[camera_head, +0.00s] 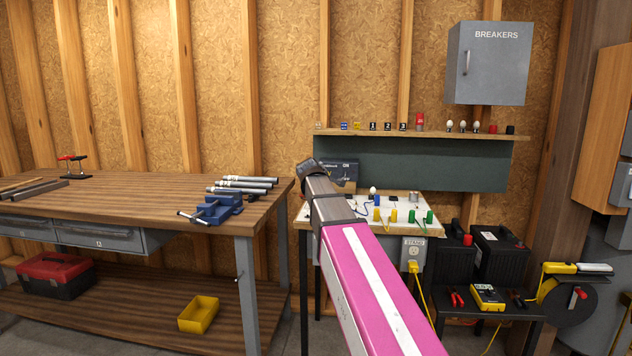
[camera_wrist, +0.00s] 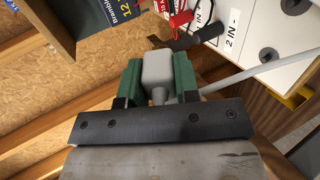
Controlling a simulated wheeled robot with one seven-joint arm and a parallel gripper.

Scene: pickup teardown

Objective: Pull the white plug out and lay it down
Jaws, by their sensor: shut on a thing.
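My gripper (camera_wrist: 156,88) is shut on the white plug (camera_wrist: 158,67) in the wrist view, which looks pale grey between the two green finger pads. Its pale cable (camera_wrist: 262,69) runs off to the right. No socket touches the visible end of the plug. The white panel (camera_wrist: 262,52) with "2 IN" markings lies to the right of the plug, apart from it in the picture. In the head view my arm reaches to the left end of the white-topped stand (camera_head: 403,206). The fingers and plug are hidden there.
A dark battery box (camera_wrist: 113,12) and red and black clips (camera_wrist: 182,22) lie just beyond the gripper. On the stand are yellow clips (camera_head: 394,215), green clips (camera_head: 429,217) and a yellow plug (camera_head: 413,266) at its front outlet. A wooden workbench (camera_head: 130,205) stands left.

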